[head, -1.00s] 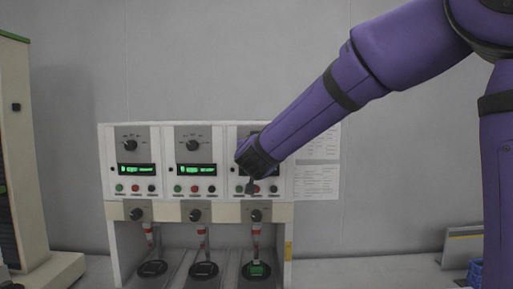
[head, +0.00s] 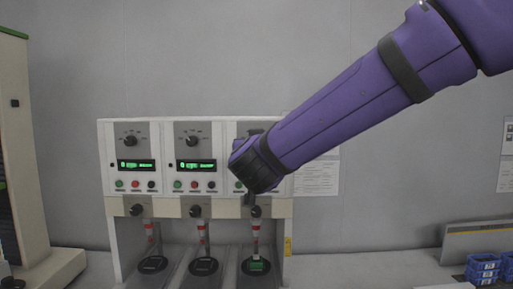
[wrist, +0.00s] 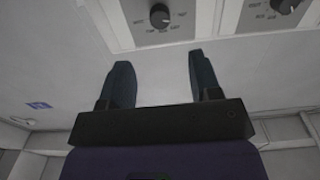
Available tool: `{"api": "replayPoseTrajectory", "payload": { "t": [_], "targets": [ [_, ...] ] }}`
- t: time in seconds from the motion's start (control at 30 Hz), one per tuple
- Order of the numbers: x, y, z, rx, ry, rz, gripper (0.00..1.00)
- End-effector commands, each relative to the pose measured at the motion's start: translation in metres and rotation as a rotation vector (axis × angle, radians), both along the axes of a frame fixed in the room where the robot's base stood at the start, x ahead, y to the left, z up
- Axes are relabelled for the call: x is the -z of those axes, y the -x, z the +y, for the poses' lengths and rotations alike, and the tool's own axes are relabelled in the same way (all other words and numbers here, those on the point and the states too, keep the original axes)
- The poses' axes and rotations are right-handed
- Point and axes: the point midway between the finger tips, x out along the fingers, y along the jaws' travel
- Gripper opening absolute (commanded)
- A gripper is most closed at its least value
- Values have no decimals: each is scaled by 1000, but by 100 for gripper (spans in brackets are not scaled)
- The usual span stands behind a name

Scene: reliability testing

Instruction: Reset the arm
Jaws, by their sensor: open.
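My purple arm (head: 350,110) reaches in from the upper right in the head view. Its dark end is in front of the third panel of the white test machine (head: 165,208) and hides most of that panel's display and buttons. In the wrist view my gripper (wrist: 158,80) shows two dark fingers spread apart with nothing between them. Beyond the fingertips are two dark knobs, the left one (wrist: 160,17) and the right one (wrist: 284,5), on panels of the machine.
Under the machine are several bays with round black pads; a green item (head: 257,266) lies on the right pad. Blue bins (head: 484,268) stand at the lower right. A beige cabinet (head: 20,150) stands at the left. Papers (head: 318,178) hang on the wall.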

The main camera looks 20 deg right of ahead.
Motion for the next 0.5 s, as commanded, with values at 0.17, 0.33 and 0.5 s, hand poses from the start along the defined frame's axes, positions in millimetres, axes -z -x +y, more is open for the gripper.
{"api": "replayPoseTrajectory", "payload": {
  "t": [0.17, 0.33, 0.5],
  "targets": [
    [0, 0, 0, 0, 0, 0, 58],
    [0, 0, 0, 0, -1, 0, 58],
    [-4, 3, -1, -60, -19, 6, 58]
  ]
}}
